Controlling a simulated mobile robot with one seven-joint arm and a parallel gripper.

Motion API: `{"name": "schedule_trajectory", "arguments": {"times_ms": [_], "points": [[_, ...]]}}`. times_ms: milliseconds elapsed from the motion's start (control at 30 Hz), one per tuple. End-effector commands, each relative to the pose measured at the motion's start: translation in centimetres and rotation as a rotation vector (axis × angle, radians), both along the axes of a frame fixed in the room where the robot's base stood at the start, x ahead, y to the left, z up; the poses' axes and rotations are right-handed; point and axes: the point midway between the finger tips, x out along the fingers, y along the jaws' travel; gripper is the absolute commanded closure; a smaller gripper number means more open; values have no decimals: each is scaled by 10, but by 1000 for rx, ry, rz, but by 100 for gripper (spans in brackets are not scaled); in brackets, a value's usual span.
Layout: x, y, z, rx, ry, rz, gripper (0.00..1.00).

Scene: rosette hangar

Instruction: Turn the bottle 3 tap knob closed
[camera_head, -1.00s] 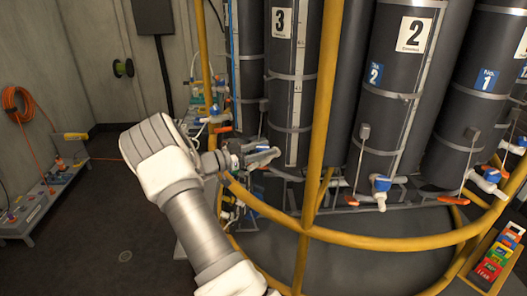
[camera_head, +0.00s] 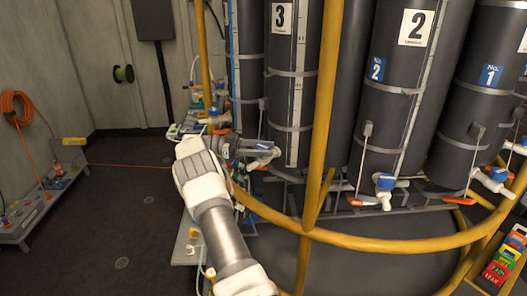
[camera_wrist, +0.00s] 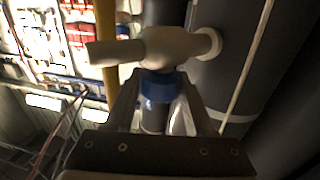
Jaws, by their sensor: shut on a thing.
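Bottle 3 (camera_head: 277,100) is a tall dark cylinder with a white "3" label, behind the yellow rail. In the wrist view its white tap (camera_wrist: 155,47) crosses the top of the picture, with a blue knob (camera_wrist: 158,86) below the tap body. My gripper (camera_wrist: 162,95) has one finger on each side of the blue knob and is shut on it. In the head view my gripper (camera_head: 262,152) is at the bottle 3 tap, which is small and partly hidden there. I cannot tell the knob's exact angle.
A yellow rail (camera_head: 400,246) curves in front of the bottles, with a yellow upright (camera_head: 322,110) close to the right of my gripper. Bottle 2 (camera_head: 398,65) and its blue-knobbed tap (camera_head: 384,183) stand to the right. The floor at the left is mostly clear.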

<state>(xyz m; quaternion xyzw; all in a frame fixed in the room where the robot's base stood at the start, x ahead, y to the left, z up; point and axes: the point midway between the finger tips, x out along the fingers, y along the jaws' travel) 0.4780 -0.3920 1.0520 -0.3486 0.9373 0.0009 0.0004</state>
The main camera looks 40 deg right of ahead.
Motion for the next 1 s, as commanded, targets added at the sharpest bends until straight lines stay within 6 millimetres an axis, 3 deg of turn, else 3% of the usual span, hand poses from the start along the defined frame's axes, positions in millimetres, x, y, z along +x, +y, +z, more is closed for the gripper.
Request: {"name": "schedule_trajectory", "arguments": {"times_ms": [767, 800, 933, 1000], "points": [[-1, -1, 3, -6, 0, -57, 100], [-1, -1, 3, -6, 0, -56, 43], [-1, -1, 3, -5, 0, -56, 19], [-1, -1, 2, -4, 0, -55, 16]]}}
